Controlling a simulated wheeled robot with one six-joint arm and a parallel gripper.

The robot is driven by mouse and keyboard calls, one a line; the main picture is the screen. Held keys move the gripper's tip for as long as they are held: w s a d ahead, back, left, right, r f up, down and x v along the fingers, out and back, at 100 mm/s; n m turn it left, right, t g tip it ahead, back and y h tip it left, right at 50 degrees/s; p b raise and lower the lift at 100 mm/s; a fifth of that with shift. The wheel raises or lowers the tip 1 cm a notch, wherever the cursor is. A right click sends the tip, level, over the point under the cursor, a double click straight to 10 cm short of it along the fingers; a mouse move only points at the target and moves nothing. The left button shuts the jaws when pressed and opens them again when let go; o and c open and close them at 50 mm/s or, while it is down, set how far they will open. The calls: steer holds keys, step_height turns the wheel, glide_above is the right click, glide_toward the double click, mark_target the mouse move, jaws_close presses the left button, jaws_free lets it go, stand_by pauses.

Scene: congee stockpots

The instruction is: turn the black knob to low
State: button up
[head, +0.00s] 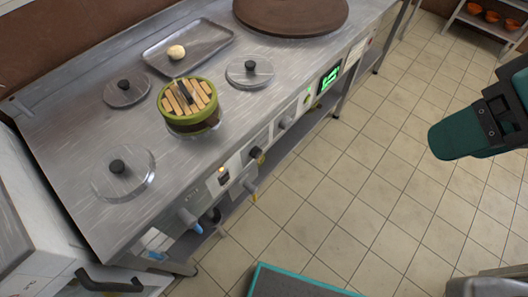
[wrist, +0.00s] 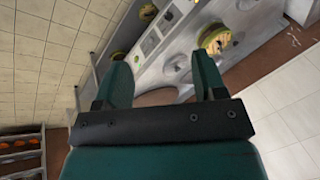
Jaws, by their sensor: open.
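The black knob (head: 257,153) is on the front panel of the steel stove, in the middle of the head view. It is small there, and its setting cannot be read. My gripper (head: 440,140) is over the floor at the right of the head view, well apart from the panel and touching nothing. In the wrist view my gripper (wrist: 162,72) shows two teal fingers spread wide with nothing between them. The stove is tilted beyond the fingers in that view, and I cannot pick out the black knob there.
The steel stove top carries a green-rimmed pot with a slatted lid (head: 190,100), round lids and a tray (head: 188,48). A grey knob (head: 286,122) and a green display (head: 329,79) share the panel. Blue (head: 190,220) and yellow levers project lower.

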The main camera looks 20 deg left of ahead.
steer(key=w+a+f+m+y+b, duration=0.1)
steer(key=a+f+m+y+b, duration=0.2)
steer(key=f+b, duration=0.6)
steer(key=w+a+f+m+t+y+b, duration=0.1)
steer(key=a+f+m+b, duration=0.25)
steer(key=f+b, duration=0.5)
steer(key=w+a+f+m+y+b, duration=0.2)
steer(key=a+f+m+y+b, duration=0.15)
steer(key=f+b, duration=0.6)
steer(key=m+t+y+b, duration=0.5)
steer(key=m+b, duration=1.1)
steer(key=b, duration=0.6)
glide_toward(259, 155)
steer(key=p+x, duration=0.8)
steer(key=p, duration=0.6)
steer(key=shift+w+a+r, duration=0.1)
steer(key=shift+a, duration=0.15)
steer(key=shift+w+a, duration=0.15)
steer(key=shift+a, duration=0.2)
steer(key=shift+c, duration=0.4)
steer(key=c, duration=0.8)
steer(key=shift+n, duration=0.3)
steer(key=shift+c, duration=0.2)
